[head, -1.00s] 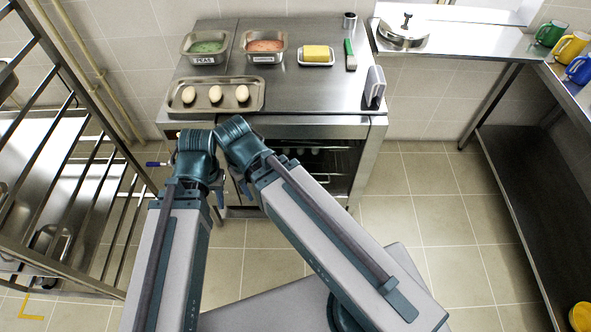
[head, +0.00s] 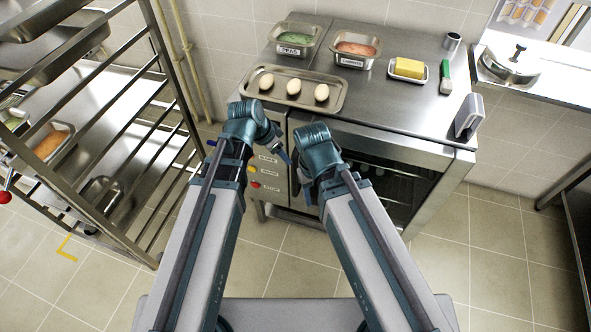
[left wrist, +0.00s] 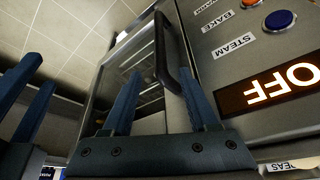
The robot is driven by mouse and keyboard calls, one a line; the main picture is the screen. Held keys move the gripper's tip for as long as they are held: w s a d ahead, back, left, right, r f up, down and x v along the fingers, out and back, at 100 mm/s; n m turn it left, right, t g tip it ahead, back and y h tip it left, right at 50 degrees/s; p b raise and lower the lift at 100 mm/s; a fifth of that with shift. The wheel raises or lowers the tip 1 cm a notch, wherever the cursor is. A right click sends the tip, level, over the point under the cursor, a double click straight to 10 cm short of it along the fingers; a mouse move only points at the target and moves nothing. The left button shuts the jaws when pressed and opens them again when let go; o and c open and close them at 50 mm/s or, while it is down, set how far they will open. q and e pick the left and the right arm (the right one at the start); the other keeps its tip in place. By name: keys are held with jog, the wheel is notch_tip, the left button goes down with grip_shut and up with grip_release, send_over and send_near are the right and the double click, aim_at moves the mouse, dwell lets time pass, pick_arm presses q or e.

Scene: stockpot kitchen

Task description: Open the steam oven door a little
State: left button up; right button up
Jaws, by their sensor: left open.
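The steam oven (head: 400,150) stands ahead under a steel top, with a dark glass door (head: 385,178) and a control panel (head: 268,178) to its left. The door looks shut. In the left wrist view the panel's OFF display (left wrist: 275,88) appears upside down, beside the door's dark bar handle (left wrist: 160,45). My left gripper (left wrist: 160,76) is open, its fingers pointing toward the handle; I cannot tell whether they straddle it. It shows before the panel in the head view (head: 284,154). My right gripper (head: 306,192) is beside it, its fingers apart at the left wrist view's edge (left wrist: 32,92).
On the oven top are a tray (head: 338,100) of eggs, pans of peas (head: 296,40) and carrots (head: 355,47), and a butter dish (head: 408,70). A steel rack (head: 165,85) stands close on the left. The floor (head: 445,260) on the right is clear.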

aim_at(292, 167)
pick_arm(q)
jog(key=b+x, duration=1.2)
jog(key=x, duration=0.1)
jog(key=shift+f+b, duration=0.3)
jog(key=shift+f, duration=0.1)
grip_shut()
dwell(1.0)
